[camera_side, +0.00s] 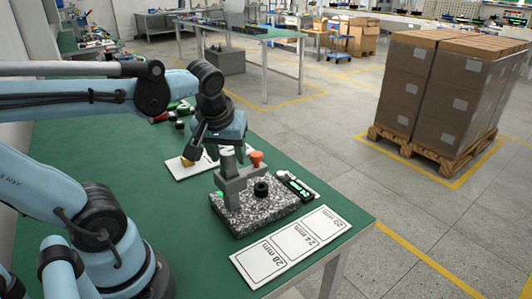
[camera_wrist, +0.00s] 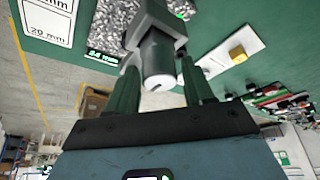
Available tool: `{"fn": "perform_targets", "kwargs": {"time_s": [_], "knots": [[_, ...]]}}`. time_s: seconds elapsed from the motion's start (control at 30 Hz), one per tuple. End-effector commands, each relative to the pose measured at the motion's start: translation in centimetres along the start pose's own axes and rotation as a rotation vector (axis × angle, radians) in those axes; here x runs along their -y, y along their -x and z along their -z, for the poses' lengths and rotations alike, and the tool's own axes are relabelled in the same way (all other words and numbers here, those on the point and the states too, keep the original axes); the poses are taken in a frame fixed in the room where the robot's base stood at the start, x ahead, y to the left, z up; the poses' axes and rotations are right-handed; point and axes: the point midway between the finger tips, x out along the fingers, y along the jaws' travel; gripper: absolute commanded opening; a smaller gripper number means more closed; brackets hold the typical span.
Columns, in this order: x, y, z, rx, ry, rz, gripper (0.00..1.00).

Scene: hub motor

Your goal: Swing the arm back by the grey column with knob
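The grey column (camera_side: 229,163) stands on a speckled stone base (camera_side: 246,214), with an orange knob (camera_side: 256,157) on its arm at the right. My gripper (camera_side: 222,150) is at the column's top, pointing down. In the wrist view the grey column (camera_wrist: 159,62) shows its pale round end between the two dark fingers of my gripper (camera_wrist: 160,82). A light sliver shows between the column and the right finger. Whether the fingers touch the column is unclear. The knob is hidden in the wrist view. A black ring (camera_side: 261,188) sits on the stone base.
A white card with size labels (camera_side: 291,246) lies at the table's front right. A black device with a green display (camera_side: 295,186) lies right of the base. A yellow piece (camera_side: 187,161) rests on a white card behind the column.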

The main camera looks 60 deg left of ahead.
Motion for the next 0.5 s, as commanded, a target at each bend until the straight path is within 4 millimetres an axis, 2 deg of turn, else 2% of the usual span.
{"fn": "perform_targets", "kwargs": {"time_s": [0.03,0.3,0.5], "knots": [[0.00,0.01,0.00,0.000,0.000,0.000,0.43],[-0.01,0.02,0.00,0.000,0.000,0.000,0.02],[-0.01,0.02,0.02,-0.001,-0.001,-0.001,0.00]]}}
